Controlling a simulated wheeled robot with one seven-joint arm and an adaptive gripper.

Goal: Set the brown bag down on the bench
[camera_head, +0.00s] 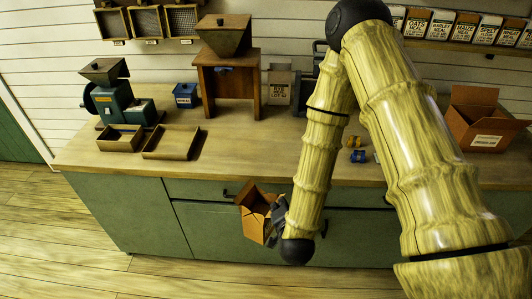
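The brown bag (253,225) is an open-topped paper bag, tilted, in front of the bench's green drawer fronts and below the level of its top in the picture. My gripper (272,222) is dark and sits at the bag's right side. It appears shut on the bag, holding it clear of the floor; my arm hides part of the fingers. The bench (255,152) has a wooden top, with a bare stretch along its front and middle.
On the bench stand a small mill (115,105), two shallow wooden trays (172,143), a blue box (186,95), a wooden hopper stand (228,80), a labelled bag (279,88), small blue-and-yellow items (357,156) and an open cardboard box (478,125). My arm covers the right middle.

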